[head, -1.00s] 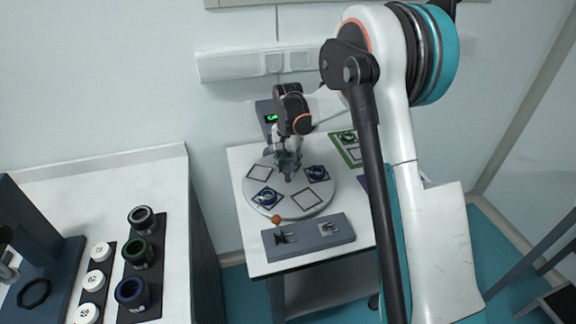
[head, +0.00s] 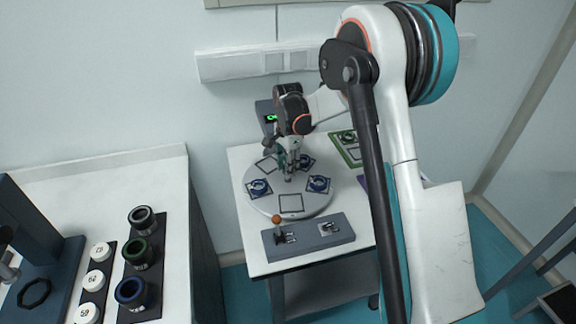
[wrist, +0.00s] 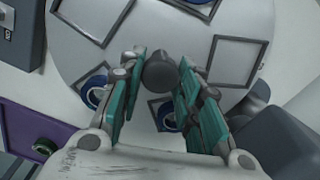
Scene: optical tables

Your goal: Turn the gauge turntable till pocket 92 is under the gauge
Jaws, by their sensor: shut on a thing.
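The gauge turntable (head: 275,208) is a round pale disc with square pockets, some holding blue rings (head: 318,183) and some empty (head: 291,203). Its dark central knob (wrist: 160,74) stands between my fingers in the wrist view. My gripper (head: 290,174) is over the disc's centre, shut on the knob; it also shows in the wrist view (wrist: 160,68). The gauge (head: 268,115), a dark unit with a green display, stands behind the disc at the back left, partly hidden by my arm. I cannot read pocket numbers or tell which pocket is under the gauge.
A grey block (head: 308,236) with an orange-knobbed lever (head: 277,219) stands in front of the disc. A green-edged mat (head: 350,153) lies at the right. The left bench (head: 90,185) holds several dark rings and numbered white discs, across a gap.

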